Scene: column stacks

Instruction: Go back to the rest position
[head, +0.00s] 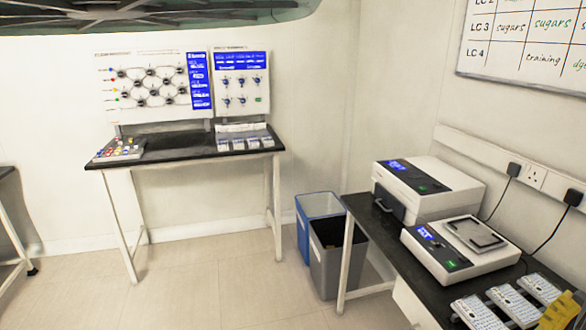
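My gripper is not in view in the head view, so its pose and whether it holds anything cannot be seen. A bench with a black top (185,153) and white legs stands against the far wall. A panel of linked dark knobs (150,87) and a panel with blue knobs (241,84) stand upright at its back. A tray of small coloured pieces (120,149) lies on its left end. Several small labelled boxes (244,143) sit at its right end.
A second black bench (372,227) at right holds a white instrument (430,187), a flatter instrument (460,250) and several white-topped racks (507,303). A blue bin (319,205) and a grey bin (335,262) stand between the benches. The floor (215,285) in front is clear.

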